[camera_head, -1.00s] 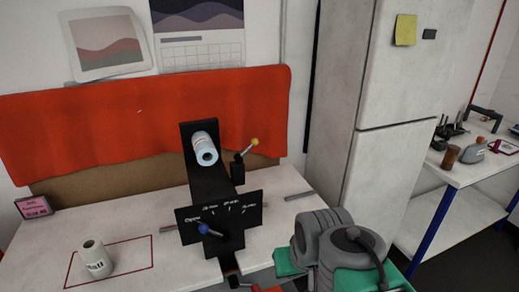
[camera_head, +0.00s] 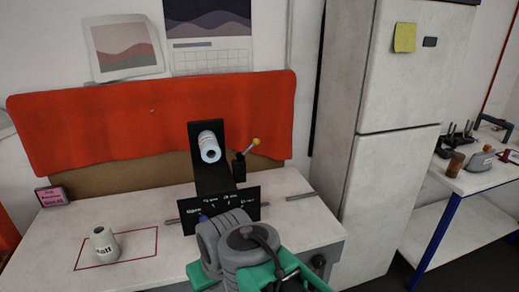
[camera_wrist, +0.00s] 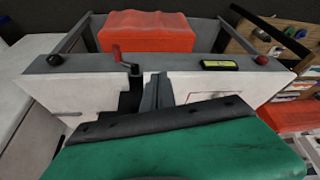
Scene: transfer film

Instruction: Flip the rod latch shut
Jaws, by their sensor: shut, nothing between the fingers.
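A black fixture (camera_head: 208,182) stands on the white table, with a pale roll (camera_head: 209,147) at its top. A blue knob (camera_head: 204,218) shows low on the marked black plate, partly covered by my arm. I cannot tell which part is the rod latch. My arm hides the gripper in the head view.
An orange-red cloth (camera_head: 150,115) hangs behind. A white cabinet (camera_head: 385,90) is at right.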

